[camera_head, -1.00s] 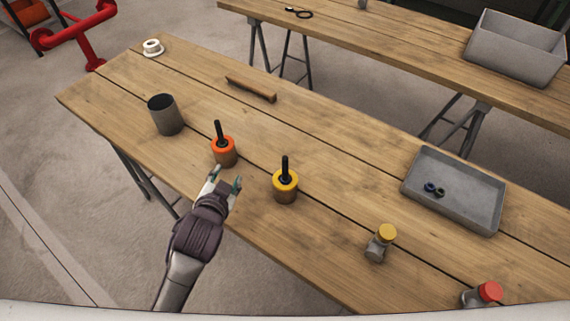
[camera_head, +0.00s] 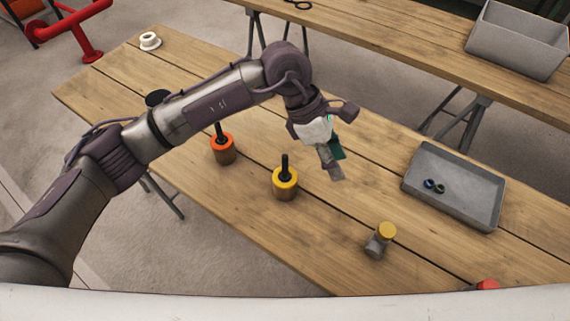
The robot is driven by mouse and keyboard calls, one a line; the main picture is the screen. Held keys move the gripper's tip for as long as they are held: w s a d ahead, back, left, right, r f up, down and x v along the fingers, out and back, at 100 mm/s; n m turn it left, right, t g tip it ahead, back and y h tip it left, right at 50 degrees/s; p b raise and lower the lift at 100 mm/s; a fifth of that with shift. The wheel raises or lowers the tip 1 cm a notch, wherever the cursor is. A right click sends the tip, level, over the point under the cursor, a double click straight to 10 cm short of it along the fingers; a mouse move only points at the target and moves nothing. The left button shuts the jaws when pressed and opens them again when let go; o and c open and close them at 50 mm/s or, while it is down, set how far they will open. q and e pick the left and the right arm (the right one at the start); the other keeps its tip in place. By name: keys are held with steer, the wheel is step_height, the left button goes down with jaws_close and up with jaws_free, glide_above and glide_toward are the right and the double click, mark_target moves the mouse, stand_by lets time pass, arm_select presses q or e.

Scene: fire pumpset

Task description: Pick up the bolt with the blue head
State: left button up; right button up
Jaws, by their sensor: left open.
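Two small dark pieces lie side by side in the grey tray (camera_head: 470,205) on the right of the table. The left piece (camera_head: 429,184) looks blue; the right one is darker. They are too small to tell their full shape. My left gripper (camera_head: 334,167) is open and points down over the middle of the table, to the left of the tray and apart from it. It seems empty. My right gripper is not in view.
An orange-topped pot (camera_head: 223,150) and a yellow-topped pot (camera_head: 285,185) with dark handles stand left of the gripper. A yellow-capped jar (camera_head: 380,240) and a red cap (camera_head: 487,285) are nearer the front. My arm hides part of the table.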

mark_target(286, 155)
arm_select(q)
steer(key=w+a+t+y, duration=0.1)
steer(key=w+a+y, duration=0.1)
steer(key=a, duration=0.1)
steer(key=w+a+y, duration=0.1)
steer(key=w+a, duration=0.1)
steer(key=a, duration=0.1)
steer(key=w+a+t+y, duration=0.1)
steer(key=w+a+y, duration=0.1)
steer(key=a, duration=0.1)
steer(key=shift+w+a+r+t+y, duration=0.1)
steer(key=shift+w+a+t+y, duration=0.1)
steer(key=shift+a+t+y, duration=0.1)
step_height(286, 155, down, 8)
steer(key=shift+d+r+p, duration=0.1)
steer(key=shift+p, duration=1.1)
steer(key=f+p, duration=0.2)
steer(key=f, duration=0.2)
steer(key=shift+s+f+p, duration=0.25)
steer(key=shift+f+p, duration=0.1)
steer(key=shift+p, duration=0.05)
steer(key=shift+f, duration=0.45)
steer(key=shift+m, duration=0.3)
steer(key=shift+c, duration=0.2)
jaws_close()
